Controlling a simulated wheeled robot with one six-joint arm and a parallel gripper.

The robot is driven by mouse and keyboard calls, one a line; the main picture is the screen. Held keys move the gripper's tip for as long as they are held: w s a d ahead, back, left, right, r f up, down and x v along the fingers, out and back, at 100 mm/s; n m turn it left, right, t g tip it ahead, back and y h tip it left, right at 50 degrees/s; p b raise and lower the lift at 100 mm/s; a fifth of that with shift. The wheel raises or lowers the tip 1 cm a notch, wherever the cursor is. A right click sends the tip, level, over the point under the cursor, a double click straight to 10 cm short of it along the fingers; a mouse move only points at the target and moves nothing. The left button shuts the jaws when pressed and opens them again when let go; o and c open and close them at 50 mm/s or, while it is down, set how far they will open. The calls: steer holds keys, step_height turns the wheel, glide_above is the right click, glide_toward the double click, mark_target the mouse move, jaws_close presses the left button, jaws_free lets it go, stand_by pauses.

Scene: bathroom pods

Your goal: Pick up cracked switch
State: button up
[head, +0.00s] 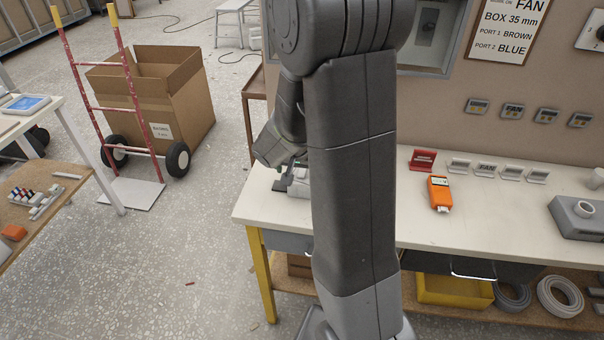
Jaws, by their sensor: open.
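No switch in view shows a crack that I can make out, so I cannot tell which thing is the cracked switch. My gripper (287,172) is at the left end of the white workbench (262,208), mostly hidden behind my own arm. Its jaws are open. A small grey-white thing (298,187) lies on the bench under it, partly covered by the arm; I cannot tell what it is.
A red block (422,160), an orange tester (438,193) and a grey box (578,217) stand on the bench's right side. Small fittings (513,111) line the back panel. A yellow bin (453,291) sits below.

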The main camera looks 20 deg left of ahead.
steer(key=shift+f, duration=0.2)
steer(key=c, duration=1)
steer(key=shift+r, duration=0.1)
